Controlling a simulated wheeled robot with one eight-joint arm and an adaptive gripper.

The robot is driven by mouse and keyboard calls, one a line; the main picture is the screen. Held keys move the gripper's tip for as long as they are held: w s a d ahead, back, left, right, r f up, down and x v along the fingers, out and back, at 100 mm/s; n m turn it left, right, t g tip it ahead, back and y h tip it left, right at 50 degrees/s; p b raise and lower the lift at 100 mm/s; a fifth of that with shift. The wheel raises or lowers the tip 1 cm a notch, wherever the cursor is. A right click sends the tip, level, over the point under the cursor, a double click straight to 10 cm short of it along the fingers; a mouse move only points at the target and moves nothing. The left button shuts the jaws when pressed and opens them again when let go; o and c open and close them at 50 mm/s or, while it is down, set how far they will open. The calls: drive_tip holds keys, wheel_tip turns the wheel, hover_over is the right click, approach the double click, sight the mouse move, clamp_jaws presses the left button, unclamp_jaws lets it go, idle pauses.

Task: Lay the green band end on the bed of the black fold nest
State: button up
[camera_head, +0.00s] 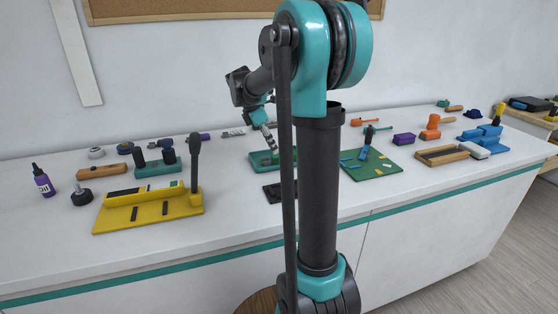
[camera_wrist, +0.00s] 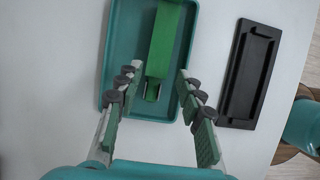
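The green band (camera_wrist: 165,42) lies lengthwise in a teal tray (camera_wrist: 118,40) in the wrist view. Its near end (camera_wrist: 152,93) shows a small curled or raised part. My gripper (camera_wrist: 157,78) is open, with one finger on each side of that near end and a gap to the band on both sides. The black fold nest (camera_wrist: 248,75) is a dark rectangular tray with a long recessed bed, right of the teal tray. In the head view the nest (camera_head: 272,193) is partly hidden by my arm, and my gripper (camera_head: 271,146) is over the teal tray (camera_head: 259,161).
A yellow fixture (camera_head: 150,210) with an upright dark handle stands to the left. A green board (camera_head: 370,166) with small parts lies to the right, before a wooden tray (camera_head: 441,156). White bench top is bare around the nest.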

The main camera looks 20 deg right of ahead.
sight(278, 155)
drive_tip(key=shift+x, duration=2.75)
drive_tip(key=shift+w+d, duration=0.1)
clamp_jaws()
